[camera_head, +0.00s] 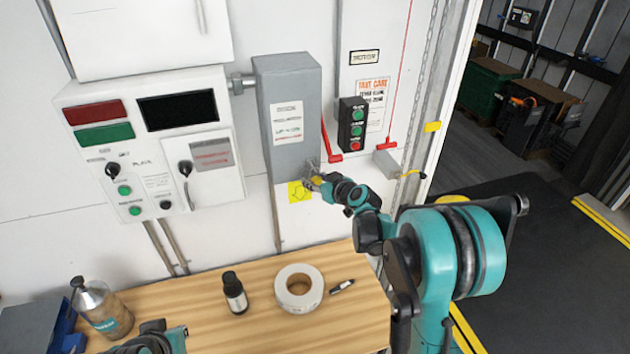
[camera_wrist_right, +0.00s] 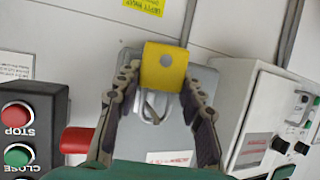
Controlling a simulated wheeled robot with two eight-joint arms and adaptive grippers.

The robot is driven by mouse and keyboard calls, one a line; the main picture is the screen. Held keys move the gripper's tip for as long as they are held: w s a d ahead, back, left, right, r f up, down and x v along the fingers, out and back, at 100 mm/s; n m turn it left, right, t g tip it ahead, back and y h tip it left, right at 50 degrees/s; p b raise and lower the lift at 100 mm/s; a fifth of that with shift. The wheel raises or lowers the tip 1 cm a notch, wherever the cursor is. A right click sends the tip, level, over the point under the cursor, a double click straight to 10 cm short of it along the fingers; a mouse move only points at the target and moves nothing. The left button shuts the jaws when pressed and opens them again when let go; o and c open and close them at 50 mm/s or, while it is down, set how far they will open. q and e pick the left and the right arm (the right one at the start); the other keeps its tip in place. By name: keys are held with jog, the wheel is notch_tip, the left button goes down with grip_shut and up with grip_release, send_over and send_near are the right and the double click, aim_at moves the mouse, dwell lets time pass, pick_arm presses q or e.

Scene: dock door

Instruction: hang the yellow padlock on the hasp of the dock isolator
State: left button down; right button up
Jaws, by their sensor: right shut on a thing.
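The yellow padlock (camera_wrist_right: 165,67) is between the fingers of my right gripper (camera_wrist_right: 163,88), which is shut on it. Its metal shackle (camera_wrist_right: 151,108) shows against the grey dock isolator (camera_wrist_right: 130,60) in the upside-down wrist view. I cannot tell whether the shackle passes through the hasp. In the head view my right gripper (camera_head: 314,180) is at the lower right edge of the isolator (camera_head: 288,110), near the red handle (camera_head: 331,143); the hasp there is small and partly hidden. Part of my left arm or gripper (camera_head: 152,340) shows at the bottom left, its fingers unclear.
A control panel (camera_head: 150,145) is left of the isolator and a push-button box (camera_head: 352,124) right of it. A yellow label (camera_head: 299,191) is below. The wooden bench (camera_head: 200,290) holds a spray bottle (camera_head: 100,308), dark bottle (camera_head: 234,293), tape roll (camera_head: 312,290) and marker (camera_head: 342,286).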

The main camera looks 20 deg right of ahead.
jog(key=o, duration=1.3)
jog(key=v, duration=1.2)
jog(key=s+a+f+m+g+h+b, duration=0.1)
jog(key=s+a+f+g+b, duration=0.1)
jog(key=s+a+f+b, duration=0.35)
jog(key=s+a+f+g+b, duration=0.2)
jog(key=s+f+b, duration=0.6)
jog(key=s+f, duration=0.1)
jog(key=s+f+h+b, duration=0.1)
jog(key=s+f+b, duration=0.2)
jog(key=s+f, duration=0.1)
jog(key=s+d+f+m+g+h+b, duration=0.1)
jog(key=s+f+b, duration=0.2)
jog(key=s+f, duration=0.2)
jog(key=s+f+m+g+h+b, duration=0.1)
jog(key=s+f+b, duration=0.2)
jog(key=s+f, duration=0.1)
jog(key=shift+s+d+f+b, duration=0.15)
jog(key=shift+s+d+b, duration=0.05)
jog(key=shift+s+b, duration=0.25)
